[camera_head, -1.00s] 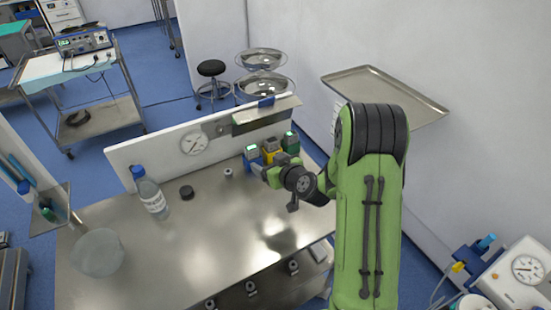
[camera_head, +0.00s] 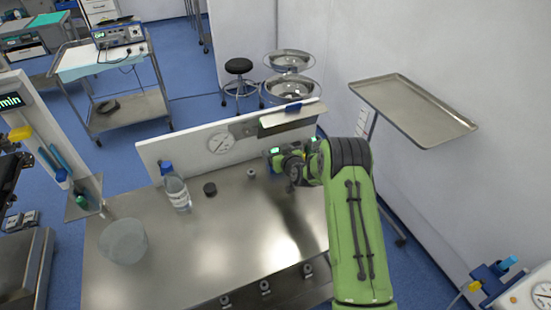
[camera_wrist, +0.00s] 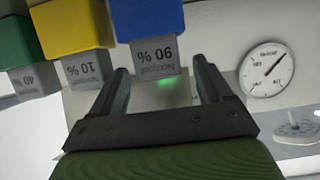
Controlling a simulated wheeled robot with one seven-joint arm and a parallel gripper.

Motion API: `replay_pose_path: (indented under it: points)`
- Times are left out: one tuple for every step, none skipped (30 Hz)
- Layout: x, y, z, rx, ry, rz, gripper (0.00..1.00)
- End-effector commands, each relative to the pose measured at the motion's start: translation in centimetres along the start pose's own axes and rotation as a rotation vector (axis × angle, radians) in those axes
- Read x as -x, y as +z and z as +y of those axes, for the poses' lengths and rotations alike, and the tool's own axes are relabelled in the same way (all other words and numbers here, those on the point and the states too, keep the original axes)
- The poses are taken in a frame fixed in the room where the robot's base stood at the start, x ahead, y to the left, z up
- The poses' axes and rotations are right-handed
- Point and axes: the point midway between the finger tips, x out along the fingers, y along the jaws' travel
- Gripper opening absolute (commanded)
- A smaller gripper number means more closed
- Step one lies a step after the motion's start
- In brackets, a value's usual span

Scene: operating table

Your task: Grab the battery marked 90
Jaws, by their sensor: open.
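In the wrist view the blue battery (camera_wrist: 150,18) has a grey end that reads "90 %", upside down. My gripper (camera_wrist: 162,76) is open, with one finger on each side of that grey end. I cannot tell whether the fingers touch it. A yellow battery (camera_wrist: 72,25) marked "10 %" and a green battery (camera_wrist: 18,45) marked "40 %" sit to its left. In the head view my gripper (camera_head: 283,161) is at the back right of the steel table (camera_head: 225,235), and my arm hides most of the batteries there.
A panel with a gauge (camera_head: 221,143) stands along the table's back edge. A labelled bottle (camera_head: 176,190), a black cap (camera_head: 210,189) and a clear bowl (camera_head: 123,241) stand to the left. The table's middle is clear.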

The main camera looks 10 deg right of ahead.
Motion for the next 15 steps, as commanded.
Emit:
replay_pose_path:
  points:
    - [-0.26,0.01,0.0,0.0,0.0,0.001,0.79]
    - [-0.31,-0.01,0.0,0.0,0.0,0.001,0.79]
    - [-0.32,-0.01,0.0,0.0,0.0,0.001,0.79]
    - [-0.31,0.0,0.0,0.0,0.0,0.0,0.79]
    - [-0.3,0.0,0.0,0.0,0.0,0.0,0.79]
    - [-0.29,0.0,0.0,0.0,0.0,0.0,0.79]
    - [-0.28,0.0,0.0,0.0,0.0,0.0,0.77]
    - [-0.28,0.0,0.0,0.0,0.0,0.0,0.73]
    - [-0.27,0.0,0.0,0.0,0.0,0.0,0.66]
    - [-0.27,0.0,0.0,0.0,0.0,0.0,0.62]
    - [-0.27,0.0,0.0,0.0,0.0,0.0,0.57]
    - [-0.26,0.0,0.0,0.0,0.0,0.0,0.51]
    - [-0.26,0.0,0.0,0.0,0.0,0.0,0.47]
    - [-0.26,0.0,0.0,0.0,0.0,0.0,0.42]
    - [-0.26,0.0,0.0,0.0,0.0,0.0,0.36]
